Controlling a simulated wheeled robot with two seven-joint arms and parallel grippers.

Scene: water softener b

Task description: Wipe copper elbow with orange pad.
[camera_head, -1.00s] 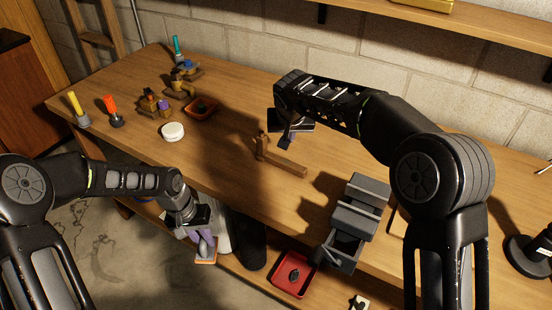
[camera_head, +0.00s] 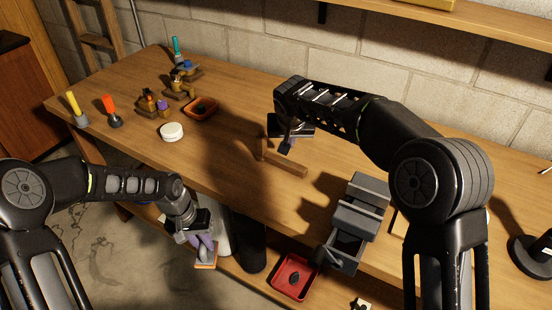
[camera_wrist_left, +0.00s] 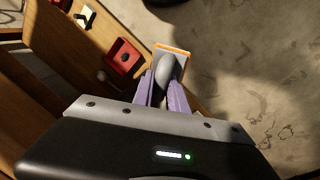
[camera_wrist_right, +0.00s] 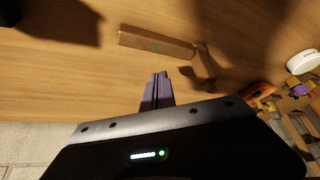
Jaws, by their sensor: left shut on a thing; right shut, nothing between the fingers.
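The orange pad (camera_head: 205,266) is a flat orange-edged pad with a grey knob, low at the bench's front side. My left gripper (camera_head: 203,246) is shut on its knob. The left wrist view shows the purple fingers (camera_wrist_left: 163,88) on both sides of the knob (camera_wrist_left: 167,67), with the orange edge (camera_wrist_left: 173,48) beyond. A brown L-shaped piece, apparently the copper elbow (camera_head: 284,165), lies on the bench; it also shows in the right wrist view (camera_wrist_right: 157,43). My right gripper (camera_head: 287,146) is shut and empty above the bench behind it. Its closed purple fingers (camera_wrist_right: 159,77) point toward the elbow.
A white round lid (camera_head: 172,131), an orange-rimmed tray (camera_head: 201,107) and small fittings (camera_head: 152,103) stand at the left. A grey toolbox (camera_head: 357,215) stands front right, above a red tray (camera_head: 294,277) on a lower shelf. The bench around the elbow is clear.

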